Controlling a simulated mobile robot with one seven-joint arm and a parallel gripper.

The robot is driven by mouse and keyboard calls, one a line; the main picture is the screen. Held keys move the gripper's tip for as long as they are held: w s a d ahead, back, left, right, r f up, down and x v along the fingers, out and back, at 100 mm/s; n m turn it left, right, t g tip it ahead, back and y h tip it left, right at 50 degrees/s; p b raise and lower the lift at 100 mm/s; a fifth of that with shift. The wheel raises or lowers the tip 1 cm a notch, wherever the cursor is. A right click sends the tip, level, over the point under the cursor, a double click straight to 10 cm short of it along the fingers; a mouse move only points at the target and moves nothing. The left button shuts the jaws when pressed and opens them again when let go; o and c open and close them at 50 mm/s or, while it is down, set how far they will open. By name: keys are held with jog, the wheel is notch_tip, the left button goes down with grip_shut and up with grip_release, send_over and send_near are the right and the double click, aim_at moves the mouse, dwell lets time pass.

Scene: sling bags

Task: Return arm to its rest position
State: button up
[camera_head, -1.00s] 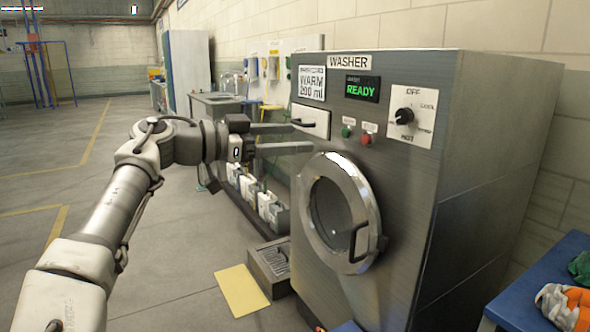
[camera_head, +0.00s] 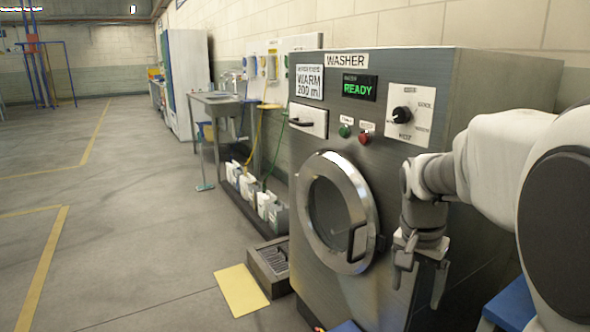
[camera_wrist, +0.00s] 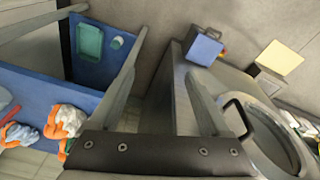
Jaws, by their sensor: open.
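My arm (camera_head: 500,165) comes in from the right edge of the head view and bends down in front of the washer's right part. My gripper (camera_head: 418,292) hangs with its fingers pointing down, open and with nothing between them. The washer (camera_head: 435,75) has a lit READY display, a dial, a green and a red button, a shut-looking drawer at upper left and a round door that looks closed. In the wrist view, my gripper's two fingers (camera_wrist: 165,60) are spread apart, and the washer door (camera_wrist: 265,125) is at right.
The floor at left is open.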

jog(key=s+a+r+n+t+y, duration=0.15)
jog(key=s+a+n, duration=0.25)
jog(key=s, duration=0.5)
jog(key=s+a+r+n+t, duration=0.3)
jog(key=s+a+n, duration=0.15)
jog(key=s, duration=0.35)
notch_tip(320, 180, up, 22)
jog(key=p, duration=2.2)
jog(key=shift+d+p, duration=0.25)
jog(key=shift+p, duration=0.05)
